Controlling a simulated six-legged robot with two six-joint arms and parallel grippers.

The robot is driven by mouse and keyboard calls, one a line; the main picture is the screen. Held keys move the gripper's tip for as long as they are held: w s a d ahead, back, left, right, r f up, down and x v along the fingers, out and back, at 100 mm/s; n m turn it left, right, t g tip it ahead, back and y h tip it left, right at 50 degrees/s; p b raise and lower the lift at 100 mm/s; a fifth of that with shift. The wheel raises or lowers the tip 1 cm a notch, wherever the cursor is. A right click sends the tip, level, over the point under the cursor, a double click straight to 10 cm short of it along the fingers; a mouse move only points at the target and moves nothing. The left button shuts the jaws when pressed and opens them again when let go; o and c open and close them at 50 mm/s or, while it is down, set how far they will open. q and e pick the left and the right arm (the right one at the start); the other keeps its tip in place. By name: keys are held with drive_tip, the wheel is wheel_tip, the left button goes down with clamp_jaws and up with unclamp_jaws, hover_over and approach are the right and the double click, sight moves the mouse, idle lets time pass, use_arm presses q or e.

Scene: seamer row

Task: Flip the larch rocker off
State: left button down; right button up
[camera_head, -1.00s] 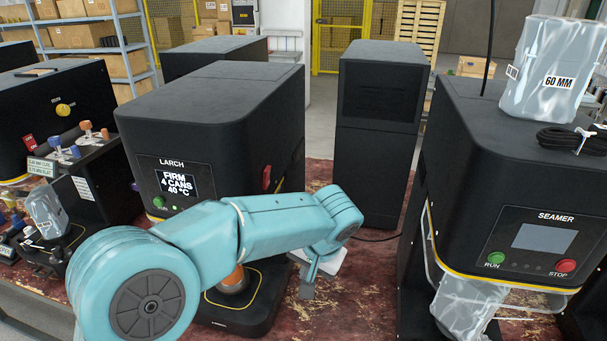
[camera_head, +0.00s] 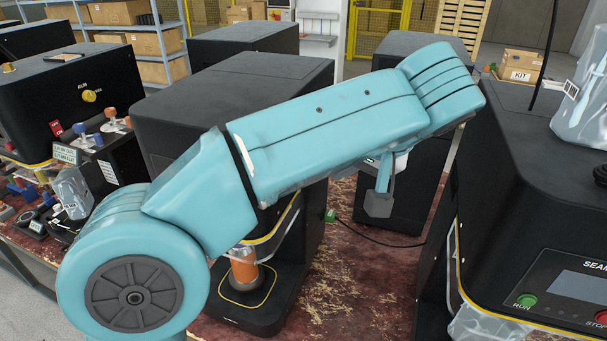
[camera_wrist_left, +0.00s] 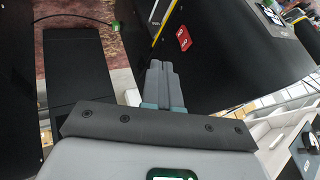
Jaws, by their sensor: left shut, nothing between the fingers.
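The larch machine (camera_head: 235,95) is the large black housing in the middle of the head view. My left arm covers its front panel and the side where its red rocker sits. In the left wrist view the red rocker (camera_wrist_left: 184,38) shows on the black side wall, with small white marks; which way it is tipped is too small to tell. My left gripper (camera_head: 378,205) hangs to the right of the machine. In the wrist view its fingers (camera_wrist_left: 158,70) are together and empty, just below the rocker in the picture and apparently apart from it. My right gripper is not in view.
A tall black cabinet (camera_head: 405,155) stands behind my left gripper. The seamer (camera_head: 510,200) with RUN and STOP buttons is at the right. An orange cylinder (camera_head: 243,268) stands under the larch machine. A dark cable (camera_head: 375,238) crosses the worn red bench (camera_head: 350,285).

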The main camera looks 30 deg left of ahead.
use_arm(q)
drive_tip(key=shift+s+d, duration=0.1)
drive_tip(key=shift+d, duration=0.05)
drive_tip(key=w+a+f+p, duration=0.1)
drive_tip(key=w+a+f, duration=0.1)
drive_tip(key=a+f, duration=0.5)
drive_tip(key=shift+a+f+p, duration=0.25)
drive_tip(key=shift+a+p, duration=0.05)
drive_tip(key=shift+a, duration=1)
